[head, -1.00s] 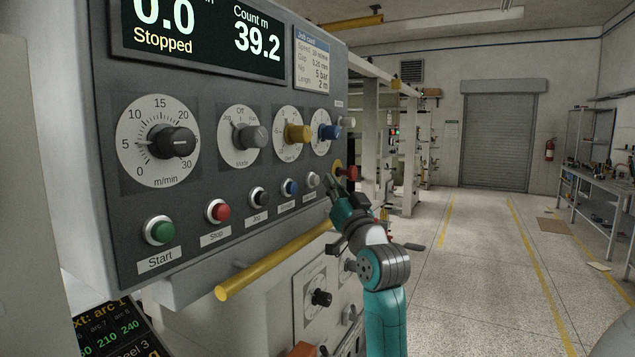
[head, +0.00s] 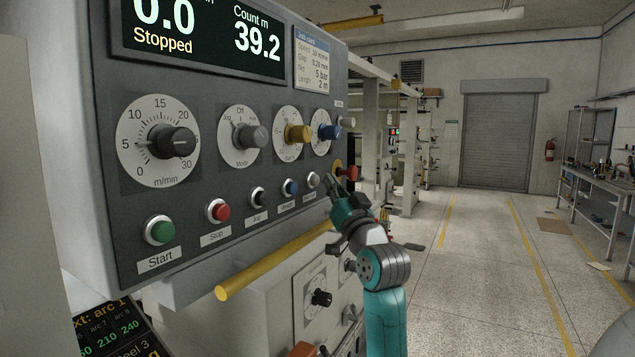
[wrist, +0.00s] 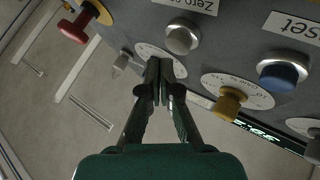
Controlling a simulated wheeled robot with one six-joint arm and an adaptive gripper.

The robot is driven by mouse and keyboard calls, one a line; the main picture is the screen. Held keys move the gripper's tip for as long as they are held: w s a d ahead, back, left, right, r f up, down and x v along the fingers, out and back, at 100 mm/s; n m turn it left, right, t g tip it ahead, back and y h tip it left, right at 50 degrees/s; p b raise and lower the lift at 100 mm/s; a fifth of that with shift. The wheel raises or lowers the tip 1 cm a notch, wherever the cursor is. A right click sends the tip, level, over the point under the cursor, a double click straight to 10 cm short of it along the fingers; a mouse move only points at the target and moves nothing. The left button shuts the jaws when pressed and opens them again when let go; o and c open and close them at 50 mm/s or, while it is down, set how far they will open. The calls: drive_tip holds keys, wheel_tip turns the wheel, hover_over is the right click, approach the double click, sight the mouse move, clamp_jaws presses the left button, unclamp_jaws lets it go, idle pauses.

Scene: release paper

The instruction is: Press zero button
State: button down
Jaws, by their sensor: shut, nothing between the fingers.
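The zero button is a silver-grey round cap (wrist: 182,37) below its "Zero" label in the wrist view. In the head view it is the rightmost silver button (head: 313,179) of the lower row on the grey control panel (head: 215,185). My gripper (head: 334,181) is at the panel's right end, just right of the button. In the wrist view my gripper (wrist: 160,67) is shut and empty, its tips slightly below and left of the button in the picture. The gap in depth between tips and panel is hard to judge. The display (head: 210,35) reads "Count m 39.2" and "Stopped".
A red knob (head: 346,172) stands right beside my gripper, and also shows in the wrist view (wrist: 74,28). A blue button (wrist: 282,74) and a yellow knob (wrist: 228,104) are close by. A yellow bar (head: 275,260) runs below the panel. The floor to the right is open.

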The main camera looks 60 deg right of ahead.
drive_tip(key=shift+w, duration=0.1)
drive_tip(key=shift+w, duration=0.3)
drive_tip(key=shift+w, duration=0.5)
idle(1.0)
drive_tip(key=shift+s, duration=0.9)
drive_tip(key=shift+s, duration=0.1)
drive_tip(key=s, duration=0.4)
drive_tip(key=shift+s+d, duration=0.2)
drive_tip(key=shift+s, duration=0.2)
idle(0.9)
